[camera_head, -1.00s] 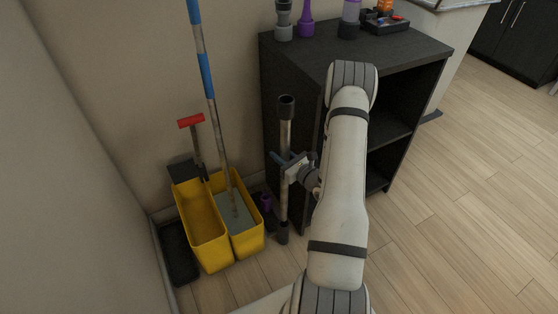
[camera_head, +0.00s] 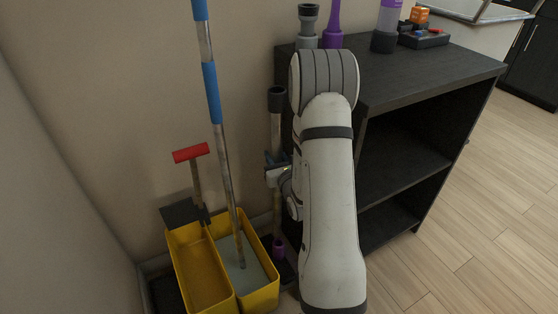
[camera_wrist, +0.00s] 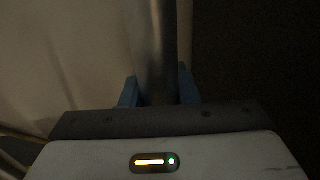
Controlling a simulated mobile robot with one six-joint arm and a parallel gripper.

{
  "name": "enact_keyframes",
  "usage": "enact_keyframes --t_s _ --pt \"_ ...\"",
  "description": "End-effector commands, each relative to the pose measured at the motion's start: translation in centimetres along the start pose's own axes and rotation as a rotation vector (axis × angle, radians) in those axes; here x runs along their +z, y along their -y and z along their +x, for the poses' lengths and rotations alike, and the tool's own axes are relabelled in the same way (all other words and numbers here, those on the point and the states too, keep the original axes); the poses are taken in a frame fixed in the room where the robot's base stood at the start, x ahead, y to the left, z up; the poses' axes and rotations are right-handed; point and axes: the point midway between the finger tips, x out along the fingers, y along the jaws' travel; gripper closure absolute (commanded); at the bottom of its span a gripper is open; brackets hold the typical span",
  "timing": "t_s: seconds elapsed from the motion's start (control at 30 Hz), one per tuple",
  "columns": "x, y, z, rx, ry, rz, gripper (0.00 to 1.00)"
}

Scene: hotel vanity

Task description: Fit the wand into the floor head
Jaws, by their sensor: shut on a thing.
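The wand (camera_head: 275,135) is a grey metal tube with a black upper end, standing about upright beside the black shelf unit. My gripper (camera_head: 274,163) is shut around its middle. In the wrist view the tube (camera_wrist: 153,50) runs up between the blue fingers of my gripper (camera_wrist: 158,90). The floor head (camera_head: 288,270) is dark, lies on the floor between the yellow bucket and the shelf unit, and has a purple collar (camera_head: 279,248). The wand's lower end lines up with the collar in the head view; I cannot tell whether it is inside, touching or just above.
A yellow two-part bucket (camera_head: 205,275) with a blue-banded mop pole (camera_head: 211,92) and a red-handled tool (camera_head: 191,153) stands close on the left. The black shelf unit (camera_head: 425,80) on the right bears bottles and attachments. Open wooden floor (camera_head: 480,230) lies farther right.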

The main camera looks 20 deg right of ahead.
Motion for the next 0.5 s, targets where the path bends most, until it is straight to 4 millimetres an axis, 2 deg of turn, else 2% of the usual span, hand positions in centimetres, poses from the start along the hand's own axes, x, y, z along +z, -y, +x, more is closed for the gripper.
enact_keyframes --t_s 0.5 --pt "-3.2 0.7 -0.1 -0.013 0.000 -0.001 1.00"
